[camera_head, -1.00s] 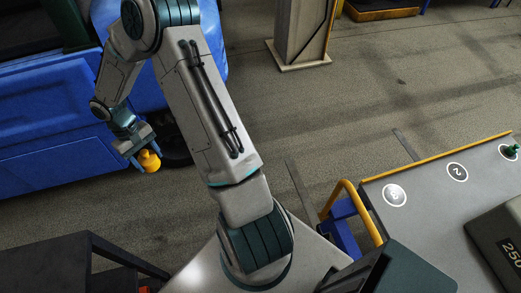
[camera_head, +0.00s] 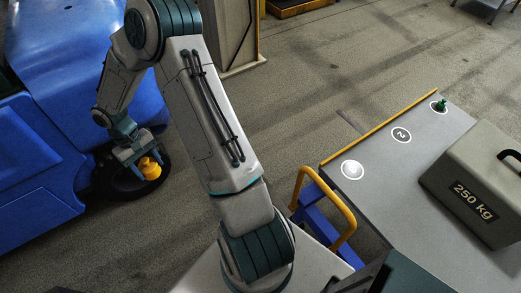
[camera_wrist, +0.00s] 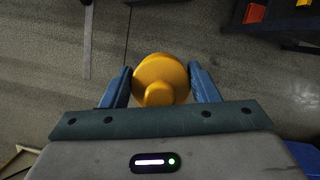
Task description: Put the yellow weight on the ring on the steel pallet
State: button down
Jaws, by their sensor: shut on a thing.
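The yellow weight (camera_head: 151,169) is held between the fingers of my gripper (camera_head: 143,168) in the head view, in the air at the left. In the wrist view the round yellow weight (camera_wrist: 160,80) with its knob sits between the two blue fingers of my gripper (camera_wrist: 160,84). The steel pallet (camera_head: 390,195) is at the right of the head view, well apart from my gripper.
A grey 250 kg block (camera_head: 480,195) with a black handle takes up the pallet's right side. A yellow rail (camera_head: 344,222) on a blue frame stands at its near-left corner. A blue vehicle (camera_head: 40,150) is behind my gripper. Open floor (camera_head: 290,100) lies between.

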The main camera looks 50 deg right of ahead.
aim_at(353, 170)
jog(key=k, duration=0.8)
jog(key=z, duration=1.8)
jog(key=i, duration=0.5)
